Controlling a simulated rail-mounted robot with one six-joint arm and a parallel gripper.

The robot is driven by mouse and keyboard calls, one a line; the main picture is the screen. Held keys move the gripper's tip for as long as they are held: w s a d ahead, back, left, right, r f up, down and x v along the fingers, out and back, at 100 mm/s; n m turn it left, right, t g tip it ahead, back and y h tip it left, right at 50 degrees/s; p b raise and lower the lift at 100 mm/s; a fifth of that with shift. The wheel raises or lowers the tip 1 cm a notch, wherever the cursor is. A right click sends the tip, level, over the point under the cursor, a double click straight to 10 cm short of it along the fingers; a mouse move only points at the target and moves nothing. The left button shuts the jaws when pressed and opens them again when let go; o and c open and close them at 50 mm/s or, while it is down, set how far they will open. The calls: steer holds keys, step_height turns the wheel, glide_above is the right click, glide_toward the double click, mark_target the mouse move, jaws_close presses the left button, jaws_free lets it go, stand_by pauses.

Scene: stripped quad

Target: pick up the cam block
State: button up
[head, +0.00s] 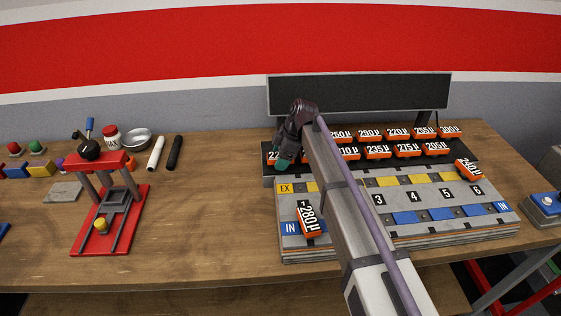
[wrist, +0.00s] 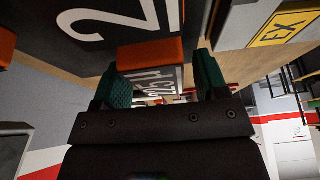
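Several orange blocks with white number labels are in view; no label marks one as the cam block. One orange block (head: 271,157), reading "22…" and partly hidden, sits at the left end of the rack's front row. In the wrist view an orange block (wrist: 150,54) with a label like "225µ" shows between my green fingertips. My gripper (head: 284,160) points down at the rack's left end and also fills the lower wrist view (wrist: 160,85). Its fingers are apart, with a gap beside the right finger. Contact on the left is unclear.
A grey numbered board (head: 440,231) with EX and IN strips lies in front, partly behind my arm. An orange 280µ block (head: 309,221) leans on it, and a 240µ block (head: 468,169) sits at its right. A red press (head: 133,205) stands left. Bare wooden table (head: 205,215) lies between.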

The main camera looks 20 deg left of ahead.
steer(key=c, duration=0.9)
